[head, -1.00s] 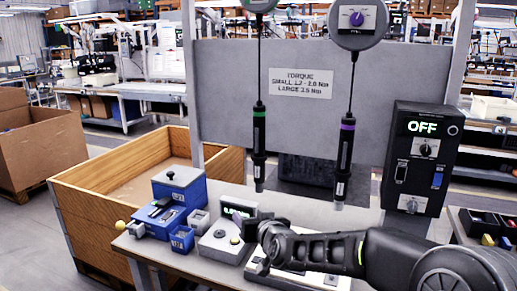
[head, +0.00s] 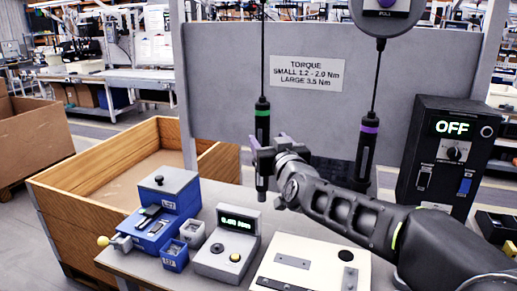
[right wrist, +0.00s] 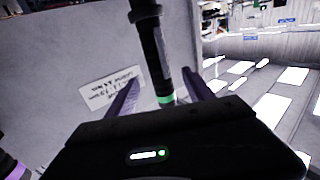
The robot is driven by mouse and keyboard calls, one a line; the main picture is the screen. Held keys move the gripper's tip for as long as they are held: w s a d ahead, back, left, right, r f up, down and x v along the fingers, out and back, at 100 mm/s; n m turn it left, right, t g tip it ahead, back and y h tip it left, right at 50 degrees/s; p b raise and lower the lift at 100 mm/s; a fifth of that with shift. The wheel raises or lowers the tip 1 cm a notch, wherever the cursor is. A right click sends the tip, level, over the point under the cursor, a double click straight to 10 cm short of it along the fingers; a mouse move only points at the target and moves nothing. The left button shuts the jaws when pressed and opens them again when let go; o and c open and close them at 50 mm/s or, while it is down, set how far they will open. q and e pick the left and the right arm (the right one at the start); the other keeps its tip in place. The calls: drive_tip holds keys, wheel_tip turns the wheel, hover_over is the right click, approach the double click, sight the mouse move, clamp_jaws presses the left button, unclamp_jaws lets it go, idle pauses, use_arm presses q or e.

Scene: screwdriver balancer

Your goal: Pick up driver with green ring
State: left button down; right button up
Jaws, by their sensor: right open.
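The driver with the green ring (head: 262,122) hangs upright on a cable in front of the grey panel. My right gripper (head: 262,152) is at its body, just below the green ring. In the right wrist view the green-ringed driver (right wrist: 153,55) stands between the two open fingers of the right gripper (right wrist: 160,95); I cannot tell whether either finger touches it. The driver with the purple ring (head: 368,140) hangs to the right, its lower part partly behind my right arm. My left gripper is not in view.
A control box reading OFF (head: 451,150) stands at the right. The bench holds a blue fixture (head: 165,205), a torque tester (head: 228,240) and a white plate (head: 310,268). A wooden crate (head: 85,165) stands at the left. A torque sign (head: 307,74) is on the panel.

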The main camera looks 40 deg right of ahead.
sight(264, 131)
drive_tip(key=shift+s+a+r, duration=0.15)
drive_tip(key=shift+s+r, duration=0.05)
drive_tip(key=shift+s, duration=0.15)
drive_tip(key=shift+p+x, duration=0.35)
drive_tip(key=shift+x, duration=1.15)
drive_tip(key=shift+f, duration=0.1)
drive_tip(key=shift+w+r, duration=0.2)
drive_tip(key=shift+w, duration=0.05)
drive_tip(key=p+x, duration=0.2)
drive_tip(key=x, duration=0.2)
drive_tip(key=shift+w+d+r, duration=0.15)
drive_tip(key=shift+w+d, duration=0.15)
drive_tip(key=shift+s, duration=0.1)
drive_tip(key=shift+c, duration=0.2)
clamp_jaws()
